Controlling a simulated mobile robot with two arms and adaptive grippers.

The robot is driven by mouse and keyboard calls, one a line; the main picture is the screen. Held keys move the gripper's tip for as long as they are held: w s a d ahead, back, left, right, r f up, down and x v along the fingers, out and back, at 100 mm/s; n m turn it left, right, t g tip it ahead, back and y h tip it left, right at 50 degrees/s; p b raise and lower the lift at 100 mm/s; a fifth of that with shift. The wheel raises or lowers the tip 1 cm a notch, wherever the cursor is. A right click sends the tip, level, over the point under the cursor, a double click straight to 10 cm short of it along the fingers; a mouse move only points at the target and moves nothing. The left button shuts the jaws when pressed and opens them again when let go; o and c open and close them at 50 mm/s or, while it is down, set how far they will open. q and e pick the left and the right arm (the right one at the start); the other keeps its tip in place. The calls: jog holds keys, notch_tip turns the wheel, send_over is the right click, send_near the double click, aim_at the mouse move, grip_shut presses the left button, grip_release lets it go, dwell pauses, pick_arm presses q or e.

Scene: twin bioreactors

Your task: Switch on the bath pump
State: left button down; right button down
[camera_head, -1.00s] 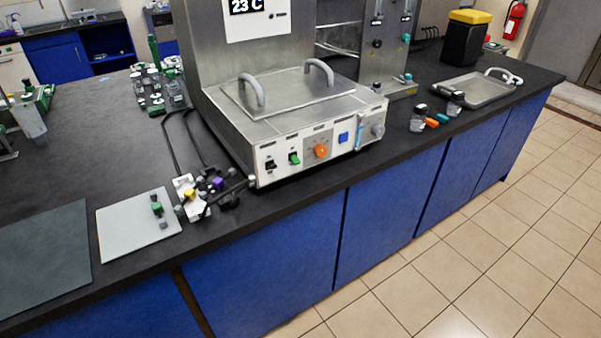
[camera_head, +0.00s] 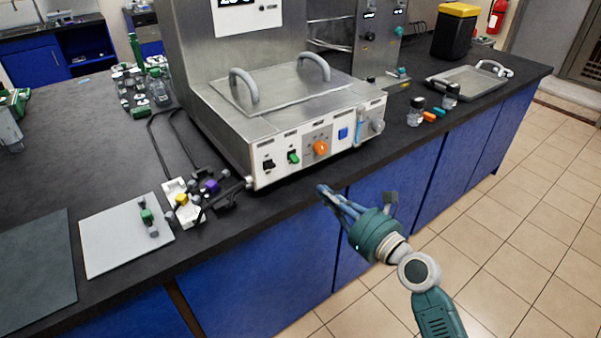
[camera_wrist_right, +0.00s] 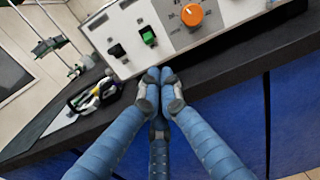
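The water bath (camera_head: 230,115) is a steel box with a lidded top and a white front panel (camera_head: 262,152). On the panel are a black switch (camera_head: 268,164), a green switch (camera_head: 293,157), an orange knob (camera_head: 320,148) and a blue button (camera_head: 343,133); their labels are too small to read. My right gripper (camera_head: 323,190) is at the bench's front edge, below and in front of the panel, apart from it. In the right wrist view its blue fingers (camera_wrist_right: 166,77) meet at the tips, holding nothing. The green switch (camera_wrist_right: 148,36) and black switch (camera_wrist_right: 117,51) show beyond the tips. My left gripper is out of view.
A white block with yellow and purple parts (camera_head: 181,200) and cables sit left of the bath, beside a light grey plate (camera_head: 120,240). Small jars (camera_head: 416,112) and a metal tray (camera_head: 470,84) stand to the right. Free floor lies before the blue cabinets (camera_head: 260,270).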

aim_at(295, 159)
jog(key=shift+r, duration=0.25)
jog(key=x, duration=1)
